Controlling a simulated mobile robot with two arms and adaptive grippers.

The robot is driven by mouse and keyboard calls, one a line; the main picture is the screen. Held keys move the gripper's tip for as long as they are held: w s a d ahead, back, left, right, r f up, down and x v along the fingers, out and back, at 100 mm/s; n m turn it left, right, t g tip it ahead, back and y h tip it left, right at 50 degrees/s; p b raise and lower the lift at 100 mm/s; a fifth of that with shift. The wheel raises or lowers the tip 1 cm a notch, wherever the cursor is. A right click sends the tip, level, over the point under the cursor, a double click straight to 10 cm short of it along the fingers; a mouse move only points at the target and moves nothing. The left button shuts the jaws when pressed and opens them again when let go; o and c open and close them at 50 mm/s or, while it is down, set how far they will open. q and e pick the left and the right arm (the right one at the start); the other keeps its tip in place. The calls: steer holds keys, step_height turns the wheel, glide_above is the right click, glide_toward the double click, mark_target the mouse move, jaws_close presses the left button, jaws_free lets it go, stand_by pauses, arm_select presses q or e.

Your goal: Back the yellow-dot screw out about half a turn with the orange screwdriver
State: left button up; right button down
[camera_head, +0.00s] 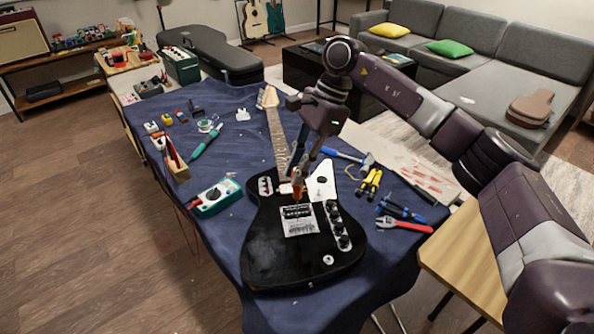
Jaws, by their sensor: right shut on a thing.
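The black electric guitar (268,254) lies on the blue cloth with its neck pointing away. My right gripper (299,174) reaches down over the guitar body and is shut on the orange screwdriver (298,191). The screwdriver stands roughly upright just beyond the silver bridge plate (298,222), near the white pickguard. Its tip is too small to make out, so I cannot tell whether it touches a screw. I cannot make out the yellow-dot screw. My left gripper is out of view.
Yellow-handled pliers (370,182), blue-handled pliers (402,212) and a red-handled tool (404,225) lie right of the guitar. A green multimeter (216,197) and a green tool (206,142) lie left. The blue cloth (226,252) is clear at the front left.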

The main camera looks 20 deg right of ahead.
steer(key=m+t+b, duration=0.1)
steer(key=m+t, duration=0.1)
steer(key=m, duration=0.2)
steer(key=shift+f, duration=0.15)
steer(key=m+t+b, duration=0.1)
steer(key=m, duration=0.2)
steer(key=shift+w+m+h+b, duration=0.1)
steer(key=shift+m+h+b, duration=0.2)
steer(key=shift+m+h, duration=0.1)
steer(key=m+t+b, duration=0.1)
steer(key=m, duration=0.1)
steer(key=shift+m+h, duration=0.3)
steer(key=shift+m+t+h+b, duration=0.3)
steer(key=shift+m+h+b, duration=0.1)
steer(key=shift+m, duration=0.6)
steer(key=shift+m+h+b, duration=0.35)
steer(key=shift+m+h, duration=0.05)
steer(key=shift+m, duration=0.7)
steer(key=shift+m+t, duration=0.3)
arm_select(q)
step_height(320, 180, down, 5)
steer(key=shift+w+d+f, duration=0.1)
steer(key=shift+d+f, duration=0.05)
arm_select(e)
steer(key=shift+d, duration=0.1)
arm_select(q)
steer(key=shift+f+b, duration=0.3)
steer(key=shift+b, duration=0.05)
